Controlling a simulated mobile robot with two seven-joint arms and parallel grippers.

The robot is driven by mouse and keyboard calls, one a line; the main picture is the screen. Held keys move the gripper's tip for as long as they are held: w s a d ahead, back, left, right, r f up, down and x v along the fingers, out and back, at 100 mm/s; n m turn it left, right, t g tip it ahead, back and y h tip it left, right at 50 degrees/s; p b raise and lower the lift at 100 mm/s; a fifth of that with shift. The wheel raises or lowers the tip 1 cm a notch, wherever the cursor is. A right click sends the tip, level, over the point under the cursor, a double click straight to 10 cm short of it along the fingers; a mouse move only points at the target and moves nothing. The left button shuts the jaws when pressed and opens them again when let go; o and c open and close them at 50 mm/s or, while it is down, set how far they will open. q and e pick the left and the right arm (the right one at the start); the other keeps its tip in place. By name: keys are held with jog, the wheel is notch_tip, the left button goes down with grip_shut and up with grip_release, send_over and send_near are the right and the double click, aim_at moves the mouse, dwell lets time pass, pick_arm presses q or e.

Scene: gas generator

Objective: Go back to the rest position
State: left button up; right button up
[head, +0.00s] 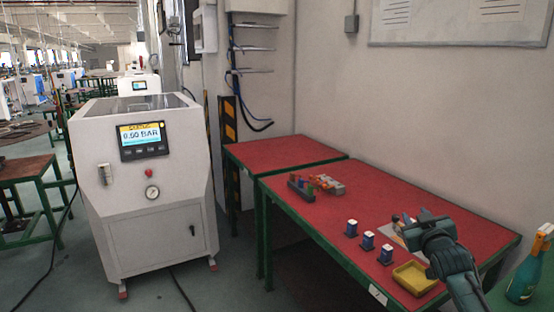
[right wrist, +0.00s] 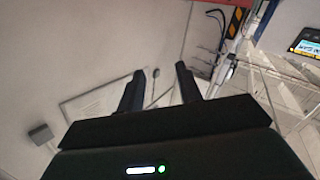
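My right gripper (head: 408,218) is above the right part of the red table (head: 400,195), and its arm comes in from the lower right. In the right wrist view, its two dark fingers (right wrist: 160,72) stand apart with nothing between them. It is open and empty, and the wrist camera faces the wall and upper room. My left gripper is not in view. The gas generator (head: 150,180) is a white cabinet at left, with a display (head: 143,141) reading 0.50 BAR or similar, a round gauge and a red knob.
Several small blue-and-white blocks (head: 368,240) and a yellow tray (head: 415,279) are on the table near my right gripper. A rack with coloured parts (head: 316,186) is farther back. A green bottle (head: 525,272) stands at far right. Floor lies open between generator and table.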

jog(key=s+a+f+n+g+y, duration=0.1)
jog(key=s+a+f+g+y, duration=0.1)
jog(key=s+a+f, duration=0.7)
jog(key=s+a+f+g+y, duration=0.15)
jog(key=s+a+f, duration=0.25)
jog(key=s+f, duration=0.7)
jog(key=s+a+f+g, duration=0.1)
jog(key=s+a+f, duration=0.1)
jog(key=s, duration=0.4)
jog(key=s+a+f+y, duration=0.1)
jog(key=s+a+f, duration=0.1)
jog(key=s, duration=0.5)
jog(key=s+a+f+g+y, duration=0.1)
jog(key=s+a, duration=0.3)
jog(key=s, duration=0.2)
jog(key=shift+s+a+f+m+g, duration=0.2)
jog(key=shift+a+f+m+g, duration=0.05)
jog(key=shift+f+m+g, duration=0.15)
jog(key=shift+d, duration=0.1)
